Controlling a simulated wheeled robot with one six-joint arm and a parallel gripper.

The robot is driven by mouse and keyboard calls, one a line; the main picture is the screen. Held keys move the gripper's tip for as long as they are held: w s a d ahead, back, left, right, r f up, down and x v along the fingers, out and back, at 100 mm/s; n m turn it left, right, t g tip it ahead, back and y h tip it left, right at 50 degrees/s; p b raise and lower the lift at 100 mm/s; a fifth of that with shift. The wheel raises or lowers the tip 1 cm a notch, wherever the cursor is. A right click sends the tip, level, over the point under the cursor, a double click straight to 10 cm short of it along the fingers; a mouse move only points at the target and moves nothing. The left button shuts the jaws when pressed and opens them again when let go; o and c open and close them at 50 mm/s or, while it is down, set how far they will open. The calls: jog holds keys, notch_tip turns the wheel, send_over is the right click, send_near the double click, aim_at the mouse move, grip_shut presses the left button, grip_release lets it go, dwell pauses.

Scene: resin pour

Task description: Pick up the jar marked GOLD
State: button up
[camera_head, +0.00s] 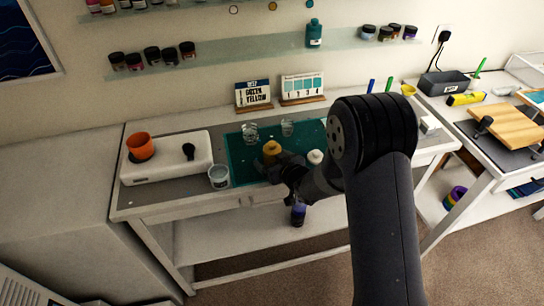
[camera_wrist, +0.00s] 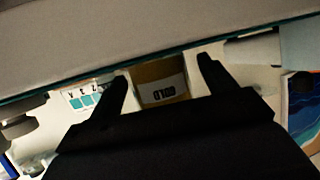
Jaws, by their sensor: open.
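The jar marked GOLD (camera_head: 270,150) stands on the teal mat (camera_head: 238,165), with a gold-coloured body and top in the head view. In the wrist view the jar (camera_wrist: 160,72) shows its white label reading GOLD, upside down, between my two fingers. My gripper (camera_wrist: 162,68) is open, with one finger to each side of the jar. In the head view my gripper (camera_head: 281,166) is close to the jar on its near side, and partly hides it. I cannot tell whether the fingers touch the jar.
Clear cups (camera_head: 250,132) stand behind the jar, and another cup (camera_head: 219,176) stands to its left. A white-topped container (camera_head: 315,157) stands to the right. An orange cup (camera_head: 140,147) sits on a white device at left. A sign (camera_head: 253,95) and a chart (camera_head: 303,87) stand at the back.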

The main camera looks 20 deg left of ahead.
jog(key=shift+c, duration=0.3)
jog(key=c, duration=1.2)
